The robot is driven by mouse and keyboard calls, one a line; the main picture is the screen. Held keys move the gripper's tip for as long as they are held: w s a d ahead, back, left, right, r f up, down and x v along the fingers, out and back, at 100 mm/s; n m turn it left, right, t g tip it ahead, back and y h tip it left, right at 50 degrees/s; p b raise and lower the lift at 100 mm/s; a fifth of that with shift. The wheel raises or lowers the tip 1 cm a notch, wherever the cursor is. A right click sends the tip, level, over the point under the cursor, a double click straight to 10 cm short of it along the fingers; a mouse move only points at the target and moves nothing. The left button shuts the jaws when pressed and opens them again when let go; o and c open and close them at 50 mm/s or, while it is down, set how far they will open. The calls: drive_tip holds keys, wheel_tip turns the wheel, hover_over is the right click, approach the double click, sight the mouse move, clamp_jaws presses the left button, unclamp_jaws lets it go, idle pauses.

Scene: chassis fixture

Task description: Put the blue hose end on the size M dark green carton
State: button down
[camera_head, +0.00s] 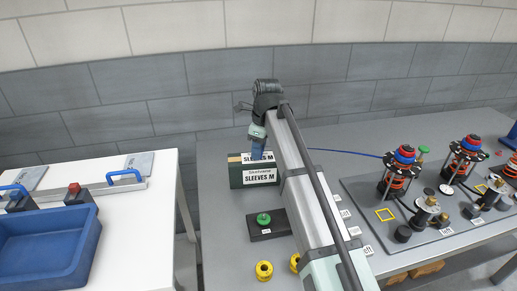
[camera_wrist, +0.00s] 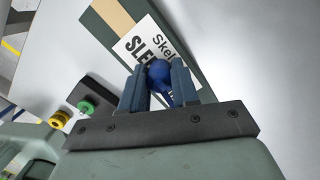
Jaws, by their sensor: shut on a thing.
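The dark green carton (camera_head: 236,181) stands on the grey table and carries a white label reading "SLEEVES M". It also shows in the wrist view (camera_wrist: 98,28), under and beyond the fingers. My gripper (camera_head: 258,154) is over the carton's top, pointing down. In the wrist view its fingers (camera_wrist: 159,85) are shut on the blue hose end (camera_wrist: 158,70), a rounded blue piece in front of the carton's label. The blue hose (camera_head: 345,153) runs from behind my arm to the right. I cannot tell whether the hose end touches the carton.
A black block with a green knob (camera_head: 263,219) and yellow rings (camera_head: 264,270) are in front of the carton. A grey fixture plate (camera_head: 400,252) with red-and-blue coil posts is at right. A white table with a blue tray (camera_head: 50,250) stands left, across a gap.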

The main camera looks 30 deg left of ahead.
drive_tip(key=c, duration=0.8)
unclamp_jaws()
drive_tip(key=shift+f, duration=0.1)
drive_tip(key=shift+c, duration=0.2)
wheel_tip(320, 180, up, 12)
drive_tip(key=d, duration=0.1)
drive_tip(key=shift+w+d, duration=0.15)
drive_tip(key=shift+d, duration=0.1)
